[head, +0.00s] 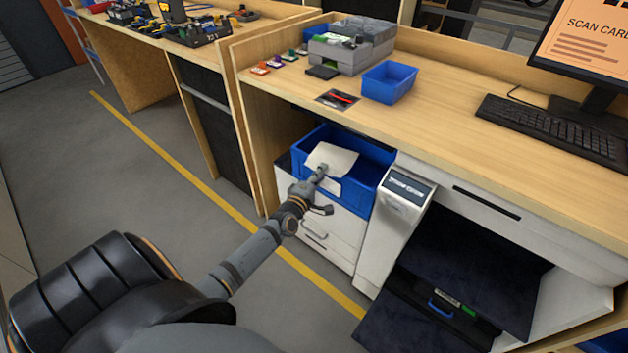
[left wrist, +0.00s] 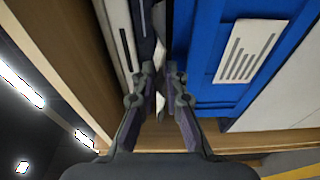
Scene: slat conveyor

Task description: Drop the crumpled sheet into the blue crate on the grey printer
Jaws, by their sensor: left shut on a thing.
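A white crumpled sheet (head: 338,157) shows over the opening of the blue crate (head: 375,163) under the desk. The crate stands on a pale grey-white unit with drawer fronts (head: 330,232), which appears to be the printer. My left gripper (head: 320,173) is at the crate's near left side, shut on the sheet's near edge. In the left wrist view the left gripper (left wrist: 160,85) has a thin white piece between its fingers, beside the blue crate wall (left wrist: 205,55). Part of the sheet and the crate's inside are hidden. My right gripper is not in view.
The wooden desk top (head: 440,90) overhangs close behind the crate. A narrow white device with a dark panel (head: 390,220) stands right of it. A smaller blue bin (head: 388,82) and a grey machine (head: 350,48) sit on the desk. The floor at left is clear.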

